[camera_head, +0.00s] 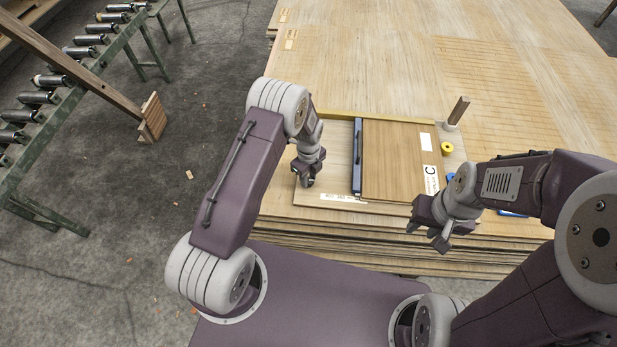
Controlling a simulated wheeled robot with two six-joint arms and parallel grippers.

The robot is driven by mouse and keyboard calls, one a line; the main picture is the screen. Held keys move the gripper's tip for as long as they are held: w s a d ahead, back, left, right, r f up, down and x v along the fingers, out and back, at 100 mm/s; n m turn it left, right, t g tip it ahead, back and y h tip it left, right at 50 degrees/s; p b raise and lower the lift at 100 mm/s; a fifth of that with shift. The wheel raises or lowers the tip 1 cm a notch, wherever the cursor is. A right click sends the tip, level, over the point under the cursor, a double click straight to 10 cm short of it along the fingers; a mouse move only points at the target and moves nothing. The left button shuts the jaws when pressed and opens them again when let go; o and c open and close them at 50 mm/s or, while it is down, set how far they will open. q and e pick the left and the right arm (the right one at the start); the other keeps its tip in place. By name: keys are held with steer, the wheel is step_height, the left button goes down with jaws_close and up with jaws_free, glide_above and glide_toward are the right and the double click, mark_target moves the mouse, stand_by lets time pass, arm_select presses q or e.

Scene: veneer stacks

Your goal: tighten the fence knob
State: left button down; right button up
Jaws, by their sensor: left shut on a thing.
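My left gripper (307,181) is shut at the left edge of the board on the stack, pointing down. It is closed on a small dark thing that looks like the fence knob, mostly hidden by the fingers. A yellow fence bar (378,118) runs along the back of the board. A dark blue bar with a handle (357,160) lies along the left side of a veneer sheet (392,160). My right gripper (426,236) is open and empty at the front right, above the stack's front edge.
A yellow round thing (447,148) and an upright wooden post (459,110) are right of the sheet. Printed labels lie near the board's front. Large veneer stacks (400,55) fill the back.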

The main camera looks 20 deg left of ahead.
mark_target(309, 179)
arm_select(q)
steer(key=shift+w+m, duration=0.1)
steer(key=shift+m, duration=0.2)
stand_by(0.4)
steer(key=c, duration=1.1)
jaws_free()
steer(key=shift+o, duration=0.2)
step_height(309, 179, up, 9)
